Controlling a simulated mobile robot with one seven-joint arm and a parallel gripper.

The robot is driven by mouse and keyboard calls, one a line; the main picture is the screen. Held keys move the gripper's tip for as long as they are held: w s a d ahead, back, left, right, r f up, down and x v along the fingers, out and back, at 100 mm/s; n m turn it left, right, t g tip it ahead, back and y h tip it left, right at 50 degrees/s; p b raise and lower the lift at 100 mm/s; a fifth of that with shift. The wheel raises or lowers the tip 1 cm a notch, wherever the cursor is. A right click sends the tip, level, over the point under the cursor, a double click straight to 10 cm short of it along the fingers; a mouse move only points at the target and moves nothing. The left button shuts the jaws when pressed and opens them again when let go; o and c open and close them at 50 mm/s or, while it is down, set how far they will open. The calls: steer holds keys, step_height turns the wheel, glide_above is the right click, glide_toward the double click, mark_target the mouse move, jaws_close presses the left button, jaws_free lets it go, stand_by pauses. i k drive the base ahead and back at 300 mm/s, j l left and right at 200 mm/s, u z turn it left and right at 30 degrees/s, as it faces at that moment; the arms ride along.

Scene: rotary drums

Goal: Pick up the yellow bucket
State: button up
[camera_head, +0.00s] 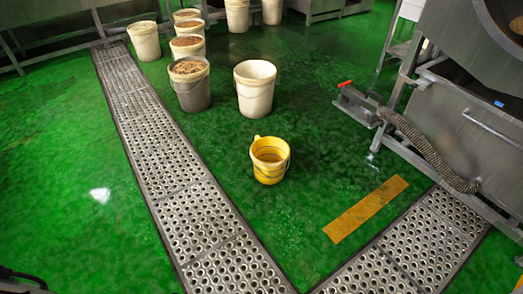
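The yellow bucket (268,173) stands upright on the green floor, near the middle of the head view. It is small, its top is open, and a small spout or lug rises at the back of its rim. A wire handle seems to hang at its right side. Nothing touches the bucket. My gripper is not in view.
A larger white bucket (255,98) and a filled grey bucket (191,93) stand behind it. More filled buckets stand farther back. Metal drain grates (165,150) cross the floor on the left and front. A steel machine (462,130) stands right. Floor around the yellow bucket is clear.

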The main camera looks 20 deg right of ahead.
mark_target(270, 156)
steer(key=i+z, duration=0.1)
steer(key=i, duration=0.5)
steer(key=i+j, duration=0.1)
steer(key=i, duration=0.55)
steer(key=i+j+z, duration=0.1)
steer(key=i+z, duration=0.3)
steer(key=i+j+z, duration=0.25)
steer(key=i+z, duration=0.2)
steer(key=i+j+z, duration=0.7)
steer(key=j+z, duration=0.15)
